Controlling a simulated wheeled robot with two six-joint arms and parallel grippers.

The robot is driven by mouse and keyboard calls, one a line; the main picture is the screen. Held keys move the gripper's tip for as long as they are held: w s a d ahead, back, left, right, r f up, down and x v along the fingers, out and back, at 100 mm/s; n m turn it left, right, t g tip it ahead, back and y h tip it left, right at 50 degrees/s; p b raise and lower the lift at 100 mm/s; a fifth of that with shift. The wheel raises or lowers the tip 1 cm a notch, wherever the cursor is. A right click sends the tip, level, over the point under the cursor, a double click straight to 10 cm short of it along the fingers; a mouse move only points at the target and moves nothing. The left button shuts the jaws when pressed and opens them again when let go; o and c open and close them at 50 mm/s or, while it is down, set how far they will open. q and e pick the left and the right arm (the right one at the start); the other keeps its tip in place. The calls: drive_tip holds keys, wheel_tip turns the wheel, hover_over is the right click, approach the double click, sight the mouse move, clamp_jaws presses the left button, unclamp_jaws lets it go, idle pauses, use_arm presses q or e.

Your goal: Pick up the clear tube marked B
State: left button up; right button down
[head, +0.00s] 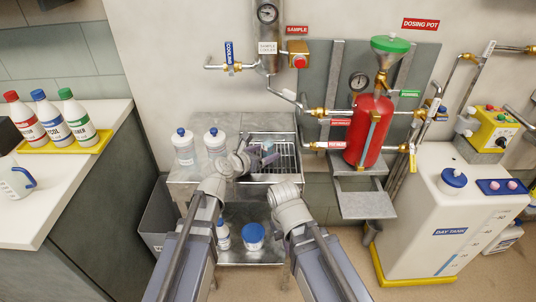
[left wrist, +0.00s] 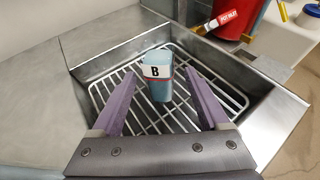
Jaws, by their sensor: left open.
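The tube marked B (left wrist: 159,88) shows in the left wrist view as a short, pale blue-tinted vessel with a white band and a black letter B. It stands about upright over the wire rack in the metal sink. My left gripper (left wrist: 160,76) is open, with one purple finger to the left of the tube and one to the right. Gaps show between the tube and both fingers. In the head view my left gripper (head: 263,158) is over the sink's left part. The right arm shows, but its gripper does not.
The sink (head: 293,158) with its wire rack is set in a steel bench. Two white bottles with blue caps (head: 184,148) stand on the bench to the left. The red dosing pot (head: 368,130) and its piping are to the right.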

sight(272, 149)
use_arm(q)
drive_tip(key=b+x, duration=0.2)
drive_tip(key=x, duration=0.2)
drive_tip(key=shift+w+d+f, duration=0.1)
drive_tip(key=shift+w+f, duration=0.05)
drive_tip(key=shift+w+d, duration=0.2)
drive_tip(key=shift+w, duration=0.1)
drive_tip(key=shift+c, duration=0.2)
clamp_jaws()
